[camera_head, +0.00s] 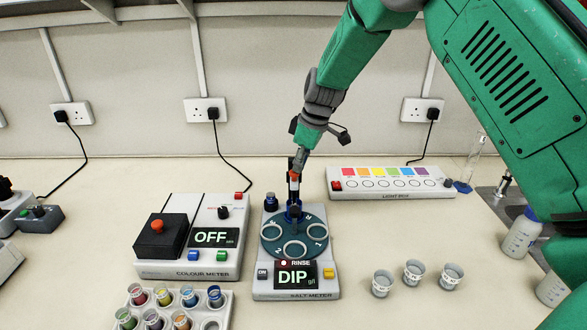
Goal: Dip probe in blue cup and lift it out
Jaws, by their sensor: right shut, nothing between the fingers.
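The salt meter (296,294) stands at the middle of the bench, its display reading DIP under a RINSE label. A blue disc with round openings (272,247) sits on it. A slim upright probe-like piece (293,211), dark and white with an orange part near its top, stands at the disc's back. My right gripper (299,160) is shut and empty, right at the top of this piece; whether they touch is unclear. A rack (228,322) at the front left holds small cups of coloured liquid. One cup there looks blue (214,296). My left gripper is not in view.
The colour meter (190,272), reading OFF, stands left of the salt meter. The light box (390,195) with coloured squares lies behind right. Three pale cups (413,273) stand at the front right, with bottles (522,235) beyond. Bench between the salt meter and the pale cups is clear.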

